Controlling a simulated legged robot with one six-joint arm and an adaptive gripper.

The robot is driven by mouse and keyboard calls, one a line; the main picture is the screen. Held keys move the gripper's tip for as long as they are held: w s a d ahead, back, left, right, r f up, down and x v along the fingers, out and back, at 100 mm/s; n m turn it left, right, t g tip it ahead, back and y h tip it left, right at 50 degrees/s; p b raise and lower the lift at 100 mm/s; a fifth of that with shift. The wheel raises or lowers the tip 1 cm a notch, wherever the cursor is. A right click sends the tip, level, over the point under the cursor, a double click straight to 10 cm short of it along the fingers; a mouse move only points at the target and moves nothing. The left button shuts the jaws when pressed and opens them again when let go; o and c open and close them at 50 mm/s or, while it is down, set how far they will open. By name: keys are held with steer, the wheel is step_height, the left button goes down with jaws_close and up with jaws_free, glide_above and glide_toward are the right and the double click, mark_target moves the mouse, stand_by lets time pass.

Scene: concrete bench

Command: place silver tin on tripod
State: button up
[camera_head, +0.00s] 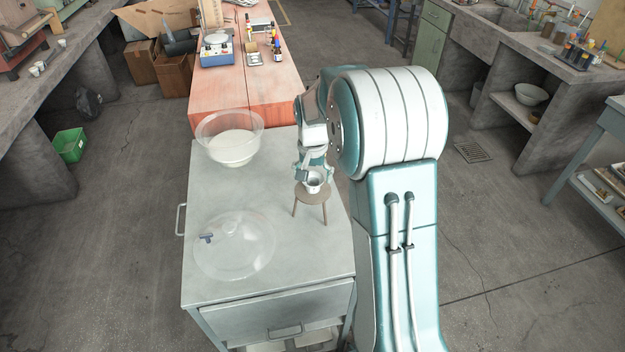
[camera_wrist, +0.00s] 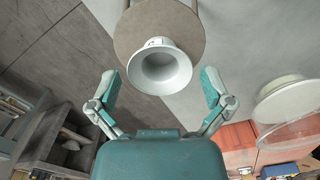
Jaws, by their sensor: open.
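The silver tin (camera_head: 314,185) is a small flared cup. It appears upright on the round brown top of the tripod (camera_head: 309,197), which stands on the grey cabinet. In the wrist view the tin (camera_wrist: 165,70) shows its open mouth, near the edge of the tripod top (camera_wrist: 135,36). My gripper (camera_wrist: 161,88) is open, its teal-padded fingers spread to either side of the tin with gaps showing. In the head view my gripper (camera_head: 312,170) is just above and behind the tin and partly hides it.
A clear bowl (camera_head: 230,127) with a whitish base stands at the cabinet's back left. A clear dome (camera_head: 240,262) with a small dark blue piece (camera_head: 207,238) lies at the front left. A red bench (camera_head: 245,93) adjoins behind. The cabinet's front right is bare.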

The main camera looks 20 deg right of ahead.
step_height(320, 180, up, 11)
steer(key=s+a+r+n+t, duration=0.1)
steer(key=s+a+r+n, duration=0.15)
steer(key=s, duration=0.35)
steer(key=s+a+r+n+t, duration=0.1)
steer(key=s+a+r, duration=0.3)
steer(key=s, duration=0.1)
steer(key=s+a+n+t, duration=0.1)
steer(key=s+a+n, duration=0.1)
steer(key=s, duration=0.5)
steer(key=s+a+f+n+t, duration=0.1)
steer(key=s+a+t, duration=0.1)
steer(key=s, duration=0.6)
steer(key=shift+f+n+t, duration=0.25)
steer(key=shift+n+t, duration=0.05)
steer(key=shift+n, duration=0.05)
